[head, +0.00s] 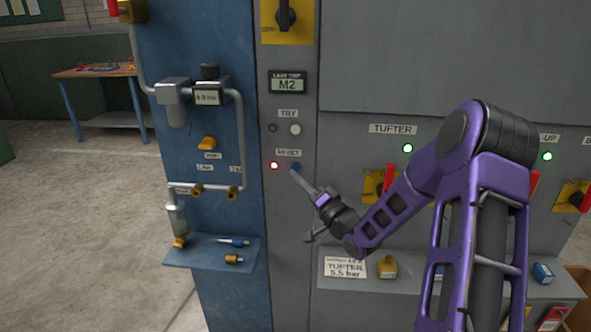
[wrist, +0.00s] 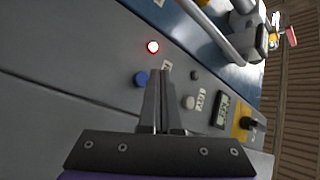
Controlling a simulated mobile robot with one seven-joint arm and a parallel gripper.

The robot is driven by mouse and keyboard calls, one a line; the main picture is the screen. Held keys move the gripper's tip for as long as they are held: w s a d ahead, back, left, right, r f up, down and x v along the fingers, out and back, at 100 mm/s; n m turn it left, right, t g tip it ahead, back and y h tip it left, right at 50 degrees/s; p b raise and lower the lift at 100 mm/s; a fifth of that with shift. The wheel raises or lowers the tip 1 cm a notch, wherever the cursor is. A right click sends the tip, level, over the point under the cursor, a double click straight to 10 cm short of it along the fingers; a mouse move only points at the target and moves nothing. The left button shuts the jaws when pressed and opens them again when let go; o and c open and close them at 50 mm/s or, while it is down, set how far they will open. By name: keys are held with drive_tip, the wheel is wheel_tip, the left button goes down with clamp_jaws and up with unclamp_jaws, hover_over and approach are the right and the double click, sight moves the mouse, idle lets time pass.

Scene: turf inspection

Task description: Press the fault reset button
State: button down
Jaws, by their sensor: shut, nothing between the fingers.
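The blue reset button (head: 295,166) sits under the RESET label (head: 288,152) on the grey panel, just right of a lit red lamp (head: 274,165). In the wrist view the blue button (wrist: 140,79) and lit lamp (wrist: 152,46) lie left of and beyond my fingertips. My gripper (head: 295,172) is shut and empty, its tips close to the button in the head view. The wrist view shows my gripper (wrist: 166,72) with its fingers together, beside the button rather than over it. Whether the tips touch the panel cannot be told.
Above are a pale TRY button (head: 295,129), a dark lamp (head: 272,128) and a display (head: 287,82) reading M2. Pipes (head: 240,130) and a small blue shelf (head: 212,252) stand out on the left. A ledge (head: 450,287) with padlocks juts out below right.

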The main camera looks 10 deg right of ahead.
drive_tip(key=shift+w+d, duration=0.2)
drive_tip(key=shift+w, duration=0.35)
idle(1.7)
drive_tip(key=shift+w+d, duration=0.1)
drive_tip(key=shift+w, duration=0.3)
drive_tip(key=shift+w+d, duration=0.15)
drive_tip(key=shift+w, duration=0.3)
idle(0.6)
drive_tip(key=shift+s, duration=0.1)
drive_tip(key=shift+s+a, duration=0.25)
drive_tip(key=shift+s, duration=0.5)
drive_tip(key=shift+s+a, duration=0.25)
drive_tip(key=shift+s, duration=0.55)
drive_tip(key=shift+s+a, duration=0.3)
drive_tip(key=shift+s, duration=0.5)
drive_tip(key=shift+s+a, duration=0.25)
drive_tip(key=shift+s, duration=0.55)
